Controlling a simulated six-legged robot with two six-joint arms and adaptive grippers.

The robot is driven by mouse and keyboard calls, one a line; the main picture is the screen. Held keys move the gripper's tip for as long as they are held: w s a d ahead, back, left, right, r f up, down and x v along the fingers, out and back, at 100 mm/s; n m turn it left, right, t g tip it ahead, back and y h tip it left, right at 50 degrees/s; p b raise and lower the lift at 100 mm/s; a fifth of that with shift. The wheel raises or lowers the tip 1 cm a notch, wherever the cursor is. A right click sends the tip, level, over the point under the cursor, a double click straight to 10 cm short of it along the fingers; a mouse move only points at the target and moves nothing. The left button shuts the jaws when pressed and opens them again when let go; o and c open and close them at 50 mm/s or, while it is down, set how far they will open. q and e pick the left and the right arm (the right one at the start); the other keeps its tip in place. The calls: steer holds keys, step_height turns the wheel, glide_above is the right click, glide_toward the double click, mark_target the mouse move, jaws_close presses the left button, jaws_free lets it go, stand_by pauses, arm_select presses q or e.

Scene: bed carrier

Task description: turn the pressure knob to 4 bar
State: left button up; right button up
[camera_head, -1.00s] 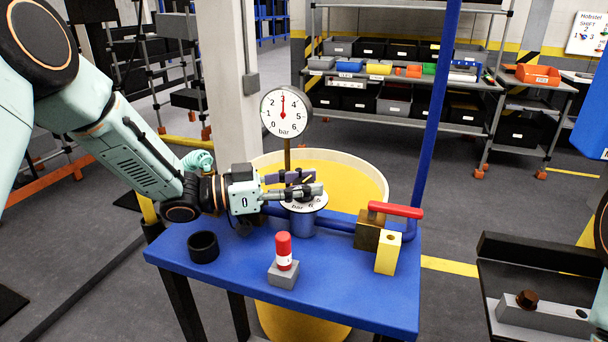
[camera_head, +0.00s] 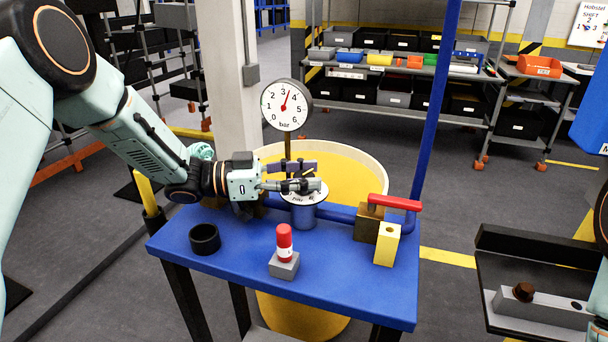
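The round pressure gauge (camera_head: 286,105) stands upright on a post behind the blue table, its red needle between 3 and 4. The pressure knob (camera_head: 303,184) sits above a dial plate (camera_head: 308,195) on the blue-grey regulator body (camera_head: 303,215). My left gripper (camera_head: 293,175) comes in from the left with its fingers on either side of the knob and appears closed on it; the fingers hide most of the knob and part of the plate's markings. My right gripper is not in view.
The blue table (camera_head: 225,255) also carries a black ring (camera_head: 204,239), a red-topped piece on a grey block (camera_head: 284,240), a yellow block (camera_head: 387,244) and a red-handled valve (camera_head: 394,202). A blue pipe (camera_head: 434,110) rises at right. A yellow drum (camera_head: 345,170) stands behind.

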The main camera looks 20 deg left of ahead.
arm_select(q)
steer(key=shift+o, duration=1)
steer(key=v, duration=1.2)
